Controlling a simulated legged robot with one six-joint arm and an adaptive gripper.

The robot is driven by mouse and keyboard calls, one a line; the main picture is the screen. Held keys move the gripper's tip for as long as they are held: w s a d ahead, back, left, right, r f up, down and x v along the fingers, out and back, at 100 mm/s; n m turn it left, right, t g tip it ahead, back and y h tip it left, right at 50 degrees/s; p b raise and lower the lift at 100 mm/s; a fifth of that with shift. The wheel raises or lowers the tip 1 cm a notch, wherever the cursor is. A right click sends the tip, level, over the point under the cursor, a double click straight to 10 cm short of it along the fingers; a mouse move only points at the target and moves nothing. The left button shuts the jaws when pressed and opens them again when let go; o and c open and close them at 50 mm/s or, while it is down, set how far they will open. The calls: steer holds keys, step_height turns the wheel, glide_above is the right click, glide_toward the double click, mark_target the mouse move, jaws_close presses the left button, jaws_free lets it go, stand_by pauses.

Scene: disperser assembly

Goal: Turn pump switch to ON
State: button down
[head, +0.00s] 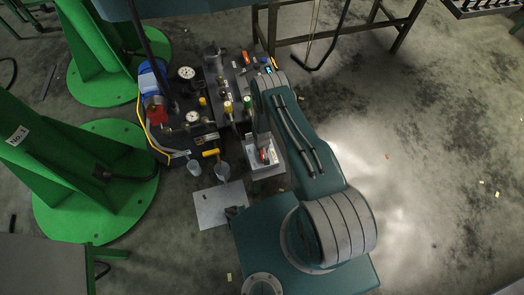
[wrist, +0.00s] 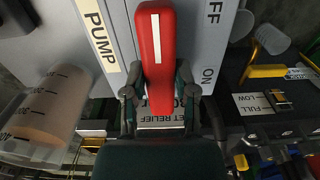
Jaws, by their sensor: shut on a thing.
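The pump switch (wrist: 153,30) is a red handle with a white line along its length, on a grey panel in the wrist view. Its long side runs up and down the picture. A PUMP label (wrist: 98,32) is on its left; on its right, a partly cut-off OFF label (wrist: 213,12) is above an ON label (wrist: 208,76). My gripper (wrist: 158,88) is shut on the handle, with one finger on each side. In the head view the red switch (head: 264,156) shows small on a light grey box (head: 268,172), partly behind my arm.
A graduated beaker (wrist: 45,112) stands at the left in the wrist view. The dark pump bench (head: 180,140) with gauges, valves and a blue motor lies left of the box in the head view. Green stands (head: 95,190) are further left. Open floor (head: 430,150) is to the right.

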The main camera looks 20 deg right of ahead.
steer(key=m, duration=1.3)
steer(key=shift+m, duration=2.3)
steer(key=shift+c, duration=2)
jaws_free()
